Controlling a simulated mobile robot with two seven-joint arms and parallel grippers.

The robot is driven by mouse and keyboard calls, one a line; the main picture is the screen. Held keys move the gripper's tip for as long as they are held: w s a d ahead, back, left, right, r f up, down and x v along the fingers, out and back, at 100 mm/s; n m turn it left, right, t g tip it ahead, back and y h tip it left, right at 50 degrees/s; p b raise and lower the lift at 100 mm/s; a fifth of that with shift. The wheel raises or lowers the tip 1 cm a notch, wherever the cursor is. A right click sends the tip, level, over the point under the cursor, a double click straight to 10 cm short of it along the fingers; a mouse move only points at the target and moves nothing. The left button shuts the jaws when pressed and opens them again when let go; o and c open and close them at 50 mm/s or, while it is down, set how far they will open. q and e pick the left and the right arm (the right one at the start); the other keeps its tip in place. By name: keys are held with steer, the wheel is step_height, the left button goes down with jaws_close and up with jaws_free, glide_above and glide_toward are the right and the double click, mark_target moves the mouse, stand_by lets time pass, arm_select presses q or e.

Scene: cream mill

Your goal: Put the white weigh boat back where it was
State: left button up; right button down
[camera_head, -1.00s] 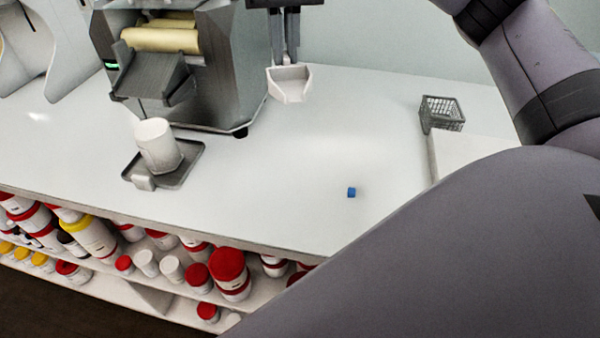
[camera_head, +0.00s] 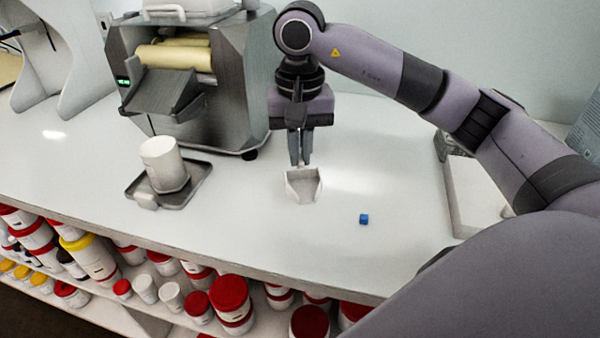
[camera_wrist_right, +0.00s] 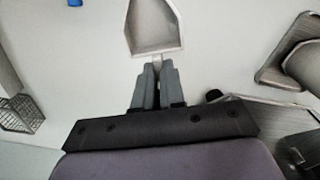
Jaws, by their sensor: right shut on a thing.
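The white weigh boat (camera_head: 304,187) is a small open scoop-like tray. My right gripper (camera_head: 301,163) is shut on its back edge and points down, holding it at or just above the bench top; I cannot tell whether it touches. In the right wrist view the boat (camera_wrist_right: 154,27) extends from the closed fingertips of the gripper (camera_wrist_right: 155,62). The boat looks empty. My left gripper is not in view.
The mill (camera_head: 195,85) with cream rollers stands behind left. A white cup (camera_head: 163,163) stands on a dark tray (camera_head: 187,194). A blue cube (camera_head: 364,219) lies right of the boat, near a white block (camera_head: 471,195). A wire basket (camera_wrist_right: 20,114) shows in the wrist view. Bench around the boat is clear.

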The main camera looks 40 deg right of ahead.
mark_target(300, 170)
steer(key=shift+f, duration=2.35)
steer(key=shift+f, duration=0.15)
steer(key=c, duration=1.2)
jaws_free()
steer(key=shift+r, duration=0.25)
step_height(300, 170, up, 12)
steer(key=shift+f+p, duration=0.1)
steer(key=shift+p, duration=0.6)
